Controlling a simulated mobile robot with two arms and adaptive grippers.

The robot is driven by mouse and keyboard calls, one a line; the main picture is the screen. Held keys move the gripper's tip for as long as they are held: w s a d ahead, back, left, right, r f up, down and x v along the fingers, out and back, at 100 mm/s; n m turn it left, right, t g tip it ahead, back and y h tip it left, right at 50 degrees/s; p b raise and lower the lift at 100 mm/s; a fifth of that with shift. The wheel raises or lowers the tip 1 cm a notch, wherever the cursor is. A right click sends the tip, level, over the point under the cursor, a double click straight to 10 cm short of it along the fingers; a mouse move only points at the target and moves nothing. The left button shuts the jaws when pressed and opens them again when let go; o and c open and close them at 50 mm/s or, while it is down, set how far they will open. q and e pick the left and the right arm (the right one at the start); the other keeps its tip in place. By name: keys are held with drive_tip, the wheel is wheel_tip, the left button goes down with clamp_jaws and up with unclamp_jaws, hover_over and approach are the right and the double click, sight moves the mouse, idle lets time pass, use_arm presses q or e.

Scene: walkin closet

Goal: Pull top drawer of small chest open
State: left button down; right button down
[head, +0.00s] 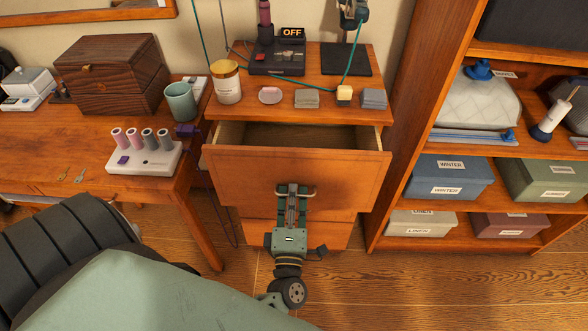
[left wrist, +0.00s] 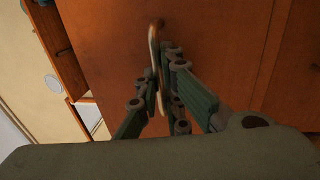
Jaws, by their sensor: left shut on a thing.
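The small chest (head: 340,232) is wooden and stands between the desk and the shelf unit. Its top drawer (head: 235,178) is pulled out, and the inside (head: 300,136) that shows looks empty. My left gripper (head: 294,190) is shut on the handle at the middle of the drawer front. In the left wrist view the fingers (left wrist: 165,90) close around the curved pale handle (left wrist: 154,45), with the drawer front (left wrist: 215,50) behind it. The lower drawer is partly hidden by my arm. My right gripper is not in view.
A desk (head: 60,143) stands left, shelves with boxes (head: 448,176) right. Floor (head: 450,290) at lower right is clear.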

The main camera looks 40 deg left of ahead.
use_arm(q)
drive_tip(key=r+v, duration=0.2)
drive_tip(key=v, duration=0.8)
drive_tip(key=shift+s+d, duration=0.2)
drive_tip(key=shift+s, duration=0.25)
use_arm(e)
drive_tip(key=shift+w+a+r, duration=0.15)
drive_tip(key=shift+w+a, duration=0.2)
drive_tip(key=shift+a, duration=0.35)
use_arm(q)
drive_tip(key=c, duration=2.2)
unclamp_jaws()
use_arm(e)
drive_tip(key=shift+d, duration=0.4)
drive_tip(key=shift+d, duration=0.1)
